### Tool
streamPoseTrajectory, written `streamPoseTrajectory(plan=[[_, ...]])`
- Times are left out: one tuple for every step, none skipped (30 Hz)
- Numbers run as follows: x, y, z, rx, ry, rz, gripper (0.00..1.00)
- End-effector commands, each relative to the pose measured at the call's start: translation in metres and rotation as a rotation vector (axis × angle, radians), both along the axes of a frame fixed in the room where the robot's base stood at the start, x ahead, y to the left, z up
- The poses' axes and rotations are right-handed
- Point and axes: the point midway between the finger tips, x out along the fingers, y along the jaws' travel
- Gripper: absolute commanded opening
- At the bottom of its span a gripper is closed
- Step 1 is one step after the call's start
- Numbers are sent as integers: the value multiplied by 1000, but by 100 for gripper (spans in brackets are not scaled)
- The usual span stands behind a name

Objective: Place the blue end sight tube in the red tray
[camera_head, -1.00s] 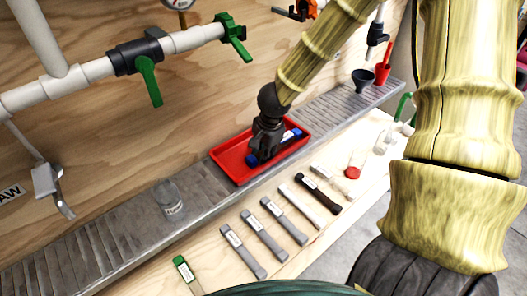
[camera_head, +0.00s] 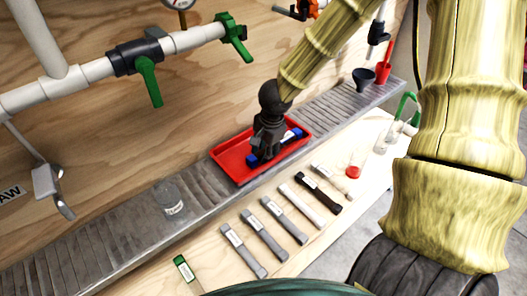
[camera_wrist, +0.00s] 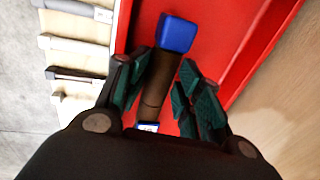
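The blue end sight tube (camera_wrist: 160,78) has a dark body and blue caps. It lies in the red tray (camera_head: 229,162), slanting across its floor in the head view, with one blue cap (camera_head: 296,132) toward the tray's right end. My gripper (camera_wrist: 160,68) is over the tray with its fingers on either side of the tube's middle. Red tray floor shows between the tube and the right finger, so the gripper looks open. In the head view my gripper hides the middle of the tube.
Several other tubes (camera_head: 263,235) lie in a row on the wooden bench in front of the metal shelf (camera_head: 110,236). A clear jar (camera_head: 170,201) stands left of the tray. Pipes with green valve handles (camera_head: 148,80) are on the wall behind. A black funnel (camera_head: 363,79) is at the right.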

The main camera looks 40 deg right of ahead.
Motion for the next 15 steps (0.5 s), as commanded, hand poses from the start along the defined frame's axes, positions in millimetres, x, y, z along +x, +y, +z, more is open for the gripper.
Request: streamPoseTrajectory(plan=[[-1,0,17,0,-4,0,35],[-1,0,24,0,-6,1,35],[-3,0,31,1,-6,0,35],[-4,0,37,0,-6,0,35],[-4,0,42,-1,-6,1,35],[-6,0,50,0,-7,1,35],[-7,0,55,1,-7,1,35],[-8,0,60,1,-7,1,35],[-9,-1,67,0,-7,1,35],[-10,-1,71,0,-7,1,35],[-11,-1,76,0,-8,1,35],[-12,-1,82,-1,-7,1,35],[-13,-1,86,-1,-7,2,35],[-13,-1,89,-1,-7,2,35],[-14,-1,94,-1,-8,1,35]])
